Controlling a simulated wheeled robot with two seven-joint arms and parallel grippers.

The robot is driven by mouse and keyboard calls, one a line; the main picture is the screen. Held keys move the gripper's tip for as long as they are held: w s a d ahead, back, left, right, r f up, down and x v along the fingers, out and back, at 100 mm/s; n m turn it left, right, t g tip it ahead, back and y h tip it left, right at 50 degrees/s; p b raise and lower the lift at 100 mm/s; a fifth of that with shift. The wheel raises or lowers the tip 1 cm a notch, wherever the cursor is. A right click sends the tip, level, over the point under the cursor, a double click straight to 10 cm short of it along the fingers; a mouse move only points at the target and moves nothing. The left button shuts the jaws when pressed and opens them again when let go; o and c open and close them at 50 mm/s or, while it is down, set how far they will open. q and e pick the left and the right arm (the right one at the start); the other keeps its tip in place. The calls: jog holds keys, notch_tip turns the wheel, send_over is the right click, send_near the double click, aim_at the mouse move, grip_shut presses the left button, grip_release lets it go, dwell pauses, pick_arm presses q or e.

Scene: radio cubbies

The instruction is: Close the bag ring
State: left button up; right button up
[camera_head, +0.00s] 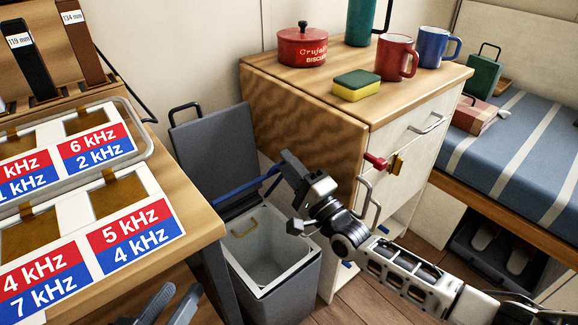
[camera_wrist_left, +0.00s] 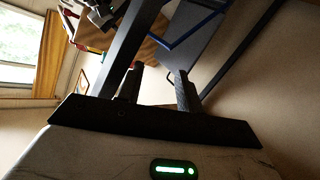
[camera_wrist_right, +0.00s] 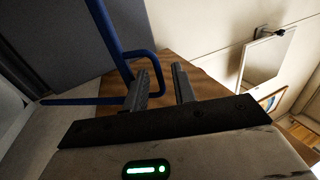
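The blue bag ring (camera_head: 245,186) is raised at a slant above the white-rimmed grey bin (camera_head: 290,282), in front of its grey lid (camera_head: 213,143). It also shows in the left wrist view (camera_wrist_left: 188,32) and the right wrist view (camera_wrist_right: 108,32). My right gripper (camera_head: 284,164) is at the ring's right end. In the right wrist view its fingers (camera_wrist_right: 158,86) are apart, and a bent end of the blue tube appears between them; contact is unclear. My left gripper (camera_head: 168,303) is low at the bottom edge, left of the bin, with fingers apart and empty (camera_wrist_left: 158,82).
A wooden desk (camera_head: 205,222) with frequency cards stands left of the bin. A wooden cabinet (camera_head: 300,115) with mugs, a red pot and a sponge stands behind it to the right. A striped bed (camera_head: 530,150) is far right.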

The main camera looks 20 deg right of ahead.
pick_arm(q)
jog(key=shift+s+a+f+m+g+y+p, duration=0.3)
jog(key=shift+a+f+m+y+p, duration=0.15)
jog(key=shift+p, duration=0.75)
pick_arm(e)
jog(key=v, duration=1.6)
pick_arm(q)
jog(key=shift+w, duration=0.1)
